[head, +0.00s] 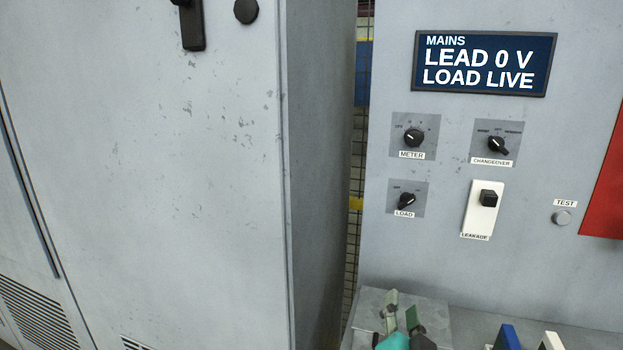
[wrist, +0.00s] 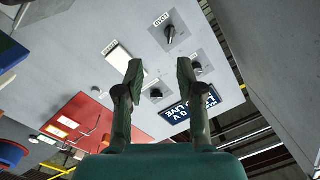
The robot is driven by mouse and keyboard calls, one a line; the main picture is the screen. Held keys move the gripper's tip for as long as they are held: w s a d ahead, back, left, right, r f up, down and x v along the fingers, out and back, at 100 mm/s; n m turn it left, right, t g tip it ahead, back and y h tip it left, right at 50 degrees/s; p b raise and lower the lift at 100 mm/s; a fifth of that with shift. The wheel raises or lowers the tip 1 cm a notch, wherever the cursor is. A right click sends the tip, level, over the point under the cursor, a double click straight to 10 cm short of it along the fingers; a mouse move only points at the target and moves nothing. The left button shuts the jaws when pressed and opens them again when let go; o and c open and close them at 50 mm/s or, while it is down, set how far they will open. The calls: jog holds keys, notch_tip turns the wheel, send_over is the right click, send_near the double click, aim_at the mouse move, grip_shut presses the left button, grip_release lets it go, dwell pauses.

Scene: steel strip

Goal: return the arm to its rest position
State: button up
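My gripper (head: 401,308) shows at the bottom of the head view, with green fingers and a teal body, in front of the grey panel's lower part. In the wrist view my gripper (wrist: 160,68) has its two fingers well apart with nothing between them. The rest of my arm is out of the head view, so its pose is not clear. The panel appears turned over in the wrist view, beyond the fingertips.
The grey panel carries a display (head: 484,64) reading "LEAD 0 V, LOAD LIVE", a meter knob (head: 413,136), changeover knob (head: 497,144), load knob (head: 405,201) and leakage switch (head: 488,199). A tall grey cabinet (head: 150,180) stands left. A red board (head: 608,190) is at right.

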jog(key=s+d+f+n+g+y, duration=0.15)
jog(key=s+f+n, duration=0.25)
jog(key=s+f, duration=0.55)
jog(key=s+f+n+t+y, duration=0.1)
jog(key=s+f+n+y, duration=0.4)
jog(key=f, duration=0.7)
jog(key=s+d+f+g+h, duration=0.1)
jog(key=s, duration=1.2)
jog(key=s+d+f+g+h, duration=0.1)
jog(key=s+f, duration=0.1)
jog(key=s, duration=1.1)
jog(key=shift+f+n, duration=0.25)
jog(key=shift+n, duration=0.15)
